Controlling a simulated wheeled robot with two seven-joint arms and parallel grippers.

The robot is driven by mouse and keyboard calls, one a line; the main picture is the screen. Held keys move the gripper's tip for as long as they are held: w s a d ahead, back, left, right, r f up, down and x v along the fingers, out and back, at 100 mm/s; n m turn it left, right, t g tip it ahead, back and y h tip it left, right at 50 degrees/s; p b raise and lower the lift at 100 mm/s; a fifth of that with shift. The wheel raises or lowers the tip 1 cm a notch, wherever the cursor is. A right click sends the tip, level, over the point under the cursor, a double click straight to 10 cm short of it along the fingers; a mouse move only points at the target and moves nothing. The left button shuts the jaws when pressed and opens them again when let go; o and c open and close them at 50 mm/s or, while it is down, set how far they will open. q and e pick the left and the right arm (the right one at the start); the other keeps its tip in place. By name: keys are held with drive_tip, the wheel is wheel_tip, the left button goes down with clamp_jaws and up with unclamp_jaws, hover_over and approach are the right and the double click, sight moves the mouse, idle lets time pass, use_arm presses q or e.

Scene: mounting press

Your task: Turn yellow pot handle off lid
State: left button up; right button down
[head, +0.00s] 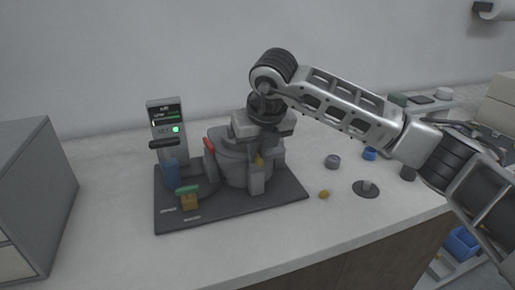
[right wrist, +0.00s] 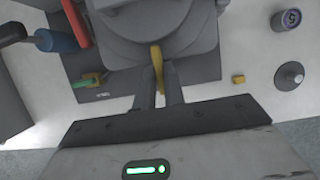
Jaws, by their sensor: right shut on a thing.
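The mounting press pot (head: 228,165) is a grey round body on a dark base plate (head: 232,208). A yellow handle (head: 259,160) shows at its front, partly hidden by my right gripper (head: 258,182). In the right wrist view the yellow handle (right wrist: 157,62) stands between the two fingers of my right gripper (right wrist: 165,90), which is shut on it. The grey lid (right wrist: 155,25) lies just beyond the handle in that view. My left gripper is not in view.
A control box with a green light (head: 166,131), a red lever (head: 209,145), a blue cylinder (head: 170,174) and a green-topped yellow block (head: 188,197) are left of the pot. Small loose parts lie right, including a grey disc (head: 366,189). A grey cabinet (head: 38,190) stands at far left.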

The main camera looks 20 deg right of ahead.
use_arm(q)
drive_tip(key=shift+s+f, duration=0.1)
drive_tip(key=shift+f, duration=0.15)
use_arm(e)
drive_tip(key=shift+n, duration=0.3)
drive_tip(key=shift+d+f+n+y+b, duration=0.15)
drive_tip(key=shift+n+y+b, duration=0.45)
drive_tip(key=shift+n, duration=0.4)
drive_tip(key=n, duration=0.2)
drive_tip(key=shift+w+d+n+g+y+b, duration=0.1)
drive_tip(key=shift+d+n+g+y+b, duration=0.05)
drive_tip(key=shift+n+g+y+b, duration=0.2)
use_arm(q)
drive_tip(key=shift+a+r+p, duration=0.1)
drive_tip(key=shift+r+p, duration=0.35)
drive_tip(key=shift+p, duration=1.2)
use_arm(e)
drive_tip(key=shift+w+d+r+n+g+y, duration=0.15)
drive_tip(key=shift+n+g+y, duration=0.4)
drive_tip(key=shift+n, duration=1.45)
drive_tip(key=shift+w+n+g+y, duration=0.25)
drive_tip(key=shift+n+g, duration=0.5)
drive_tip(key=shift+n, duration=1.3)
drive_tip(key=shift+w+d+r+n+g+y, duration=0.1)
drive_tip(key=shift+n+g+y, duration=0.45)
drive_tip(key=shift+n, duration=1.45)
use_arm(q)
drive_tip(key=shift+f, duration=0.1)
